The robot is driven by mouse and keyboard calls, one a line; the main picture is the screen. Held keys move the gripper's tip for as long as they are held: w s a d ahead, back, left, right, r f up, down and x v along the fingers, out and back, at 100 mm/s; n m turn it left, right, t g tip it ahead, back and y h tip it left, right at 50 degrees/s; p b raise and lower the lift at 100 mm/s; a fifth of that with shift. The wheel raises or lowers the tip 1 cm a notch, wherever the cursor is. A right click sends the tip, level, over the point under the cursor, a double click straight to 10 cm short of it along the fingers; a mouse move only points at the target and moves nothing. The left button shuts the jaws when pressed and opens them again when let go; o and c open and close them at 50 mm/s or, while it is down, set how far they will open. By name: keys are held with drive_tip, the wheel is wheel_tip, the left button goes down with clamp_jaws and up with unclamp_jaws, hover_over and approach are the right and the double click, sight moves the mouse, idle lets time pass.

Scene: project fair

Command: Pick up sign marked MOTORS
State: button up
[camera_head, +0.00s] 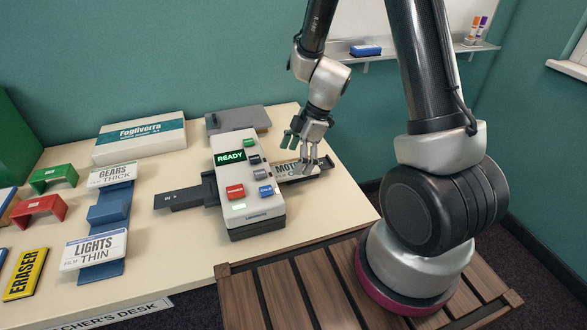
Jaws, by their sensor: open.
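The sign marked MOTORS (287,171) is a small white plate with dark letters. It lies on the dark strip that sticks out to the right of the grey and white machine. My gripper (306,163) is directly above and beside this sign, with its fingers pointing down around its right part. The fingers are open and hide some of the lettering. I cannot tell whether they touch the sign.
The machine (232,172) with a READY display stands close to the left of my gripper. The desk's front middle is clear.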

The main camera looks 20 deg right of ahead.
drive_tip(key=shift+a+f, duration=0.3)
drive_tip(key=shift+f, duration=0.35)
drive_tip(key=c, duration=1.2)
